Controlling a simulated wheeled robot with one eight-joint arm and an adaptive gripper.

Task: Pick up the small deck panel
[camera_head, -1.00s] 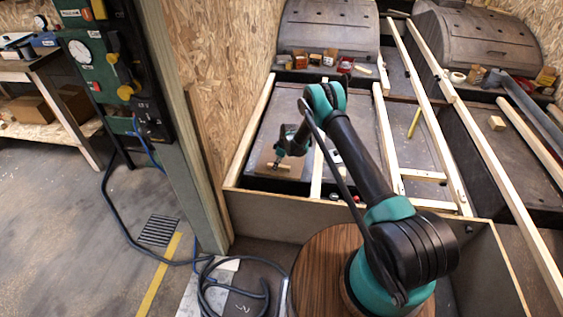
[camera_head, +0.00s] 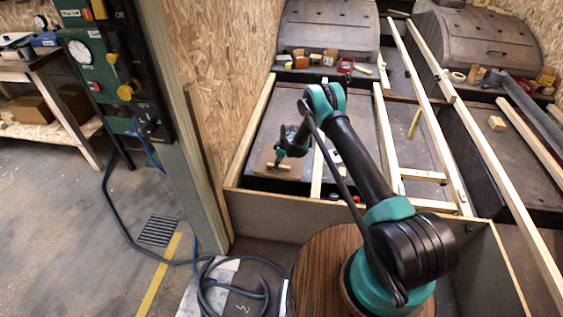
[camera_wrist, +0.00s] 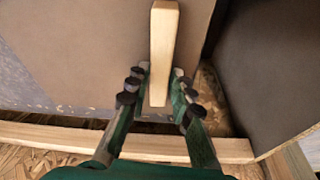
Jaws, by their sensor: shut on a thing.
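The small deck panel (camera_head: 264,158) is a flat brown board with a pale wooden bar (camera_head: 285,168) fixed on it as a handle. It is at the near left end of the framed floor. In the wrist view the panel (camera_wrist: 85,45) fills the upper left, and its bar (camera_wrist: 164,35) stands between my fingers. My gripper (camera_head: 279,160) is shut on this bar; its dark finger pads sit on both sides of it in the wrist view (camera_wrist: 158,85). Whether the panel is clear of the floor is hard to tell.
A wooden rail (camera_wrist: 70,137) runs close by the panel's near edge, with a dark gap between. A dark wall (camera_wrist: 270,70) stands to the right in the wrist view. Long battens (camera_head: 430,120) cross the floor. Wheel arches (camera_head: 328,30) holding small boxes are farther back.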

